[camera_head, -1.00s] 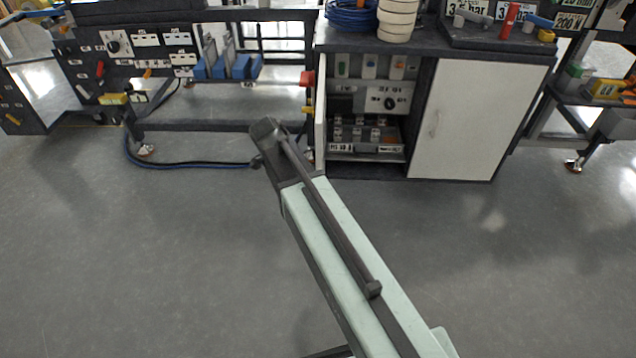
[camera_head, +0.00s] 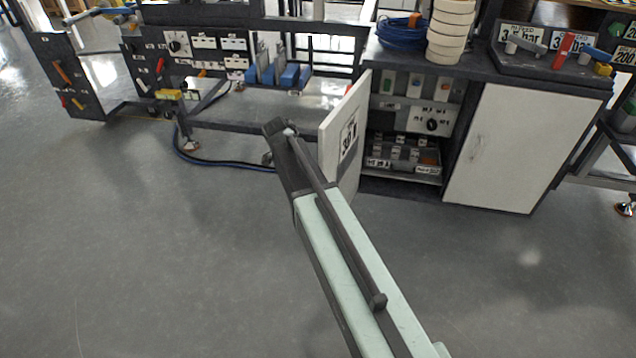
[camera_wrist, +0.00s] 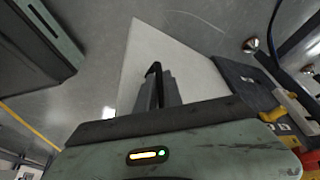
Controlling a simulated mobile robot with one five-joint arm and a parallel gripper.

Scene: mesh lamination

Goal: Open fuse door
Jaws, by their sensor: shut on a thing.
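The fuse door (camera_head: 346,135) is a white panel with a black-on-white label. It stands swung out from the left side of the cabinet opening, at an angle to the front. In the wrist view the white door (camera_wrist: 192,70) lies just beyond my gripper (camera_wrist: 157,88). The gripper is shut on the door's black handle (camera_wrist: 153,70), which shows at the fingers. In the head view my arm end reaches the door's left side, and the fingers are hidden there.
The open compartment shows fuse blocks (camera_head: 405,150) and a dial panel (camera_head: 428,119). A second white door (camera_head: 505,148) on the right is shut. A bench with blue parts (camera_head: 285,75) and a floor hose (camera_head: 215,160) stand to the left. The floor in front is clear.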

